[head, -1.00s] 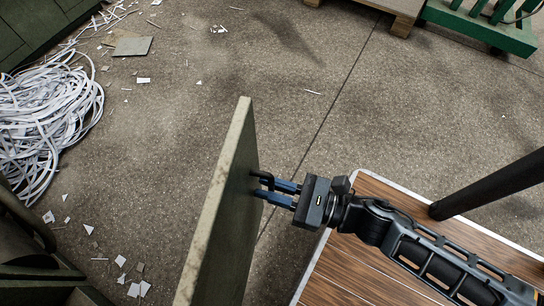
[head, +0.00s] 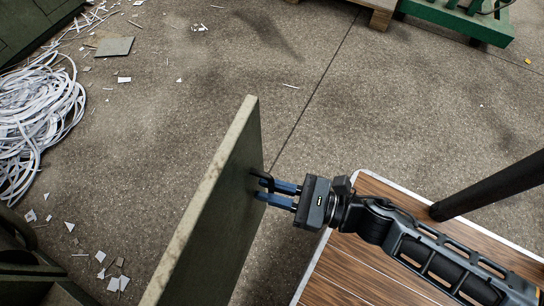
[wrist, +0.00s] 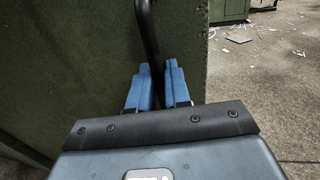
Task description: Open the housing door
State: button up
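The housing door (head: 215,220) is a thick olive-green panel with a worn pale edge, standing upright and swung out over open floor. Its black bar handle (head: 262,179) sticks out from the face on the right. My gripper (head: 278,193) reaches it from the right, with its two blue fingers at the handle. In the wrist view the handle (wrist: 148,35) runs down between the blue fingers (wrist: 158,88), which are closed around it. The green door face (wrist: 70,60) fills the left of that view. The housing opening is not clearly seen.
A heap of white paper strips (head: 35,115) and scattered scraps lie on the floor at left. Green machinery (head: 25,265) stands at lower left. A pallet (head: 375,12) and green frame (head: 460,20) stand at the back. The middle floor is clear.

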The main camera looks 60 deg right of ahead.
jog(key=shift+o, duration=0.9)
jog(key=p+v, duration=0.1)
jog(key=v, duration=0.6)
jog(key=shift+s, duration=0.4)
jog(key=shift+d, duration=0.1)
